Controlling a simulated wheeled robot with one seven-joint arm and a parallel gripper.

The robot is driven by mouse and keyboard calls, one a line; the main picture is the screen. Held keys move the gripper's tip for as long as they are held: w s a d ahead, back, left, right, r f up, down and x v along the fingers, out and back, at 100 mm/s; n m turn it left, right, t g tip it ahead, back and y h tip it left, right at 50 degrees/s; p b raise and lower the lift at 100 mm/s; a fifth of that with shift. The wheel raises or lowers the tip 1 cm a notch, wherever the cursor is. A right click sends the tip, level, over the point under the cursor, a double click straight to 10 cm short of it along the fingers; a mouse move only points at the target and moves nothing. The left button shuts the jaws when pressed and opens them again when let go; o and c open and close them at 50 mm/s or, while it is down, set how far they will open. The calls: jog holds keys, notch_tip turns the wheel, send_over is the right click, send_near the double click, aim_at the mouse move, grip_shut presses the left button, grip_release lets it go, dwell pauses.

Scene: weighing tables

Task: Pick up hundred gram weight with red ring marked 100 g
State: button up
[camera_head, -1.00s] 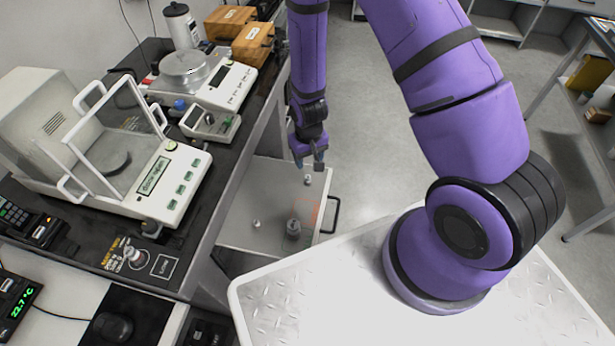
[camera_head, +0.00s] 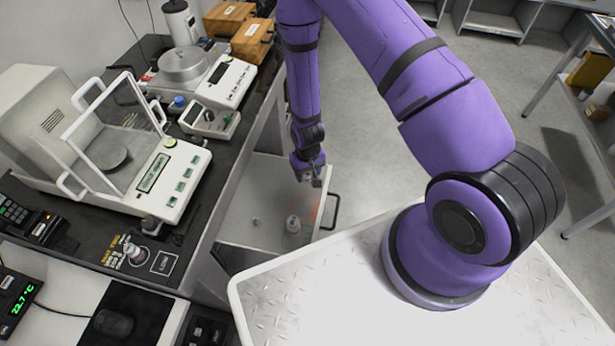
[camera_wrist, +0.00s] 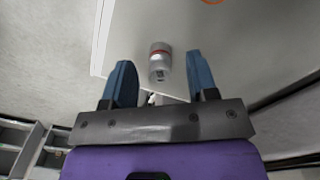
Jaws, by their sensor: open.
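The weight with the red ring (camera_wrist: 160,62) is a small metal cylinder standing on a pale drawer-like surface. In the wrist view it shows between my fingers, its ring near the top and its dark mark too small to read. My gripper (camera_wrist: 160,68) has two blue fingers, spread apart with a gap on both sides of the weight, and appears empty. In the head view my gripper (camera_head: 311,178) hangs over the far right part of that surface. There I cannot make out the ringed weight; the gripper may hide it.
A drawer handle (camera_head: 332,212) juts out at right. A bench with balances (camera_head: 150,180) stands at left. Floor (camera_head: 375,165) is open at right.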

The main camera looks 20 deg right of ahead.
jog(key=shift+f, duration=0.55)
grip_shut()
